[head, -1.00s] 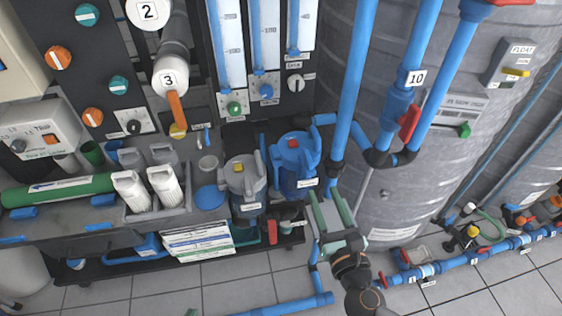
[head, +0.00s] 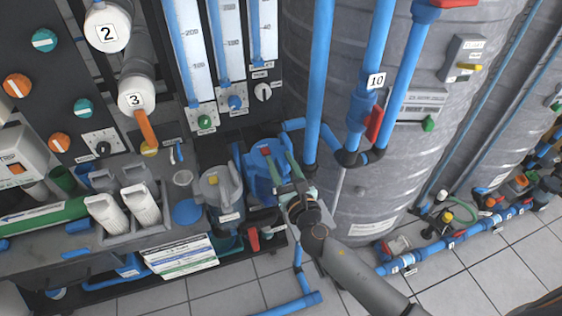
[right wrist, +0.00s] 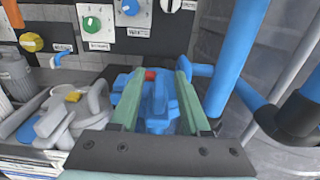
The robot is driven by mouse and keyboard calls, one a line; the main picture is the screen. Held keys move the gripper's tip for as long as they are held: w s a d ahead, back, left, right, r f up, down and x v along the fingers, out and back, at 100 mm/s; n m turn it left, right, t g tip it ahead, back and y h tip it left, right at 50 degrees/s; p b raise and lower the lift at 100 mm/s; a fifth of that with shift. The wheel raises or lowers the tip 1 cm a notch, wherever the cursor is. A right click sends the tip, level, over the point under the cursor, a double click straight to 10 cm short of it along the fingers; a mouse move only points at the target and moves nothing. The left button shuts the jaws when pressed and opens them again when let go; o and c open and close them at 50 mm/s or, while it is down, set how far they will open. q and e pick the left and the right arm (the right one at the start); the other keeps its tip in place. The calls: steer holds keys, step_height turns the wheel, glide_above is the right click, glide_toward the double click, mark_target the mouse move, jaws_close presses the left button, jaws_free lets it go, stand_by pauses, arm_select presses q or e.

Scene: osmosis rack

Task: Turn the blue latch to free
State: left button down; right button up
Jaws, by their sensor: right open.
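A blue canister (head: 262,190) with a blue lid and a red button stands beside a grey canister of similar shape. Blue handle-like parts on its lid, which I take for the blue latch (right wrist: 158,102), show in the right wrist view between and below my fingers. I cannot tell which way the latch is turned. My right gripper (head: 282,162) reaches over the blue canister from the right, its green fingers apart with nothing held. In the right wrist view the gripper (right wrist: 157,75) straddles part of the lid; contact is unclear. My left gripper is not in view.
The grey canister (head: 218,188) with a yellow button stands close on the left. A vertical blue pipe (head: 318,80) and a large grey tank (head: 390,190) stand close on the right. A panel with a green knob (head: 205,121) and a blue knob (head: 235,102) is behind.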

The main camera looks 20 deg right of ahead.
steer(key=shift+c, duration=0.2)
jaws_close()
stand_by(0.5)
